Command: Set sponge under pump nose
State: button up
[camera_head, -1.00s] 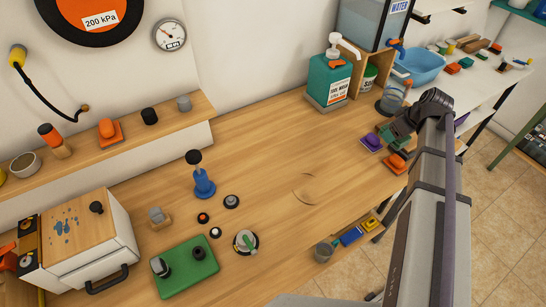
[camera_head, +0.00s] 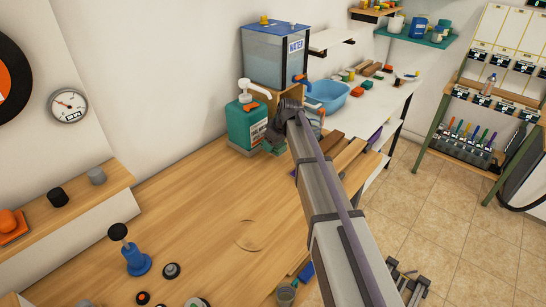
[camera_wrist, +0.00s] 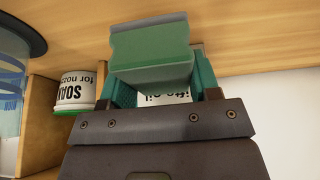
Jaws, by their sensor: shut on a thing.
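The green sponge (camera_wrist: 150,60) is held between the teal fingers of my gripper (camera_wrist: 163,88) in the wrist view. In the head view, my gripper (camera_head: 275,146) is beside the teal pump bottle (camera_head: 240,128), at its right front, below the level of the white pump nose (camera_head: 262,90). My own arm hides most of the sponge there. Part of a white printed label shows behind the sponge in the wrist view. The pump nose is out of the wrist view. I cannot tell whether the sponge touches the surface below.
A water tank (camera_head: 275,55) on a wooden stand is behind the bottle. A blue basin (camera_head: 328,96) is to the right. A soap tub (camera_wrist: 75,92) is close to my gripper in the wrist view. The wooden table (camera_head: 195,215) is largely clear at left.

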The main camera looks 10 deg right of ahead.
aim_at(273, 158)
notch_tip(273, 158, down, 4)
jog(key=b, duration=0.4)
jog(key=shift+f, duration=0.2)
jog(key=shift+w+a, duration=0.1)
jog(key=shift+w, duration=0.1)
jog(key=shift+s+r, duration=0.1)
jog(key=shift+r, duration=0.1)
jog(key=shift+f, duration=0.15)
jog(key=o, duration=0.4)
jog(key=shift+f, duration=0.1)
jog(key=o, duration=0.5)
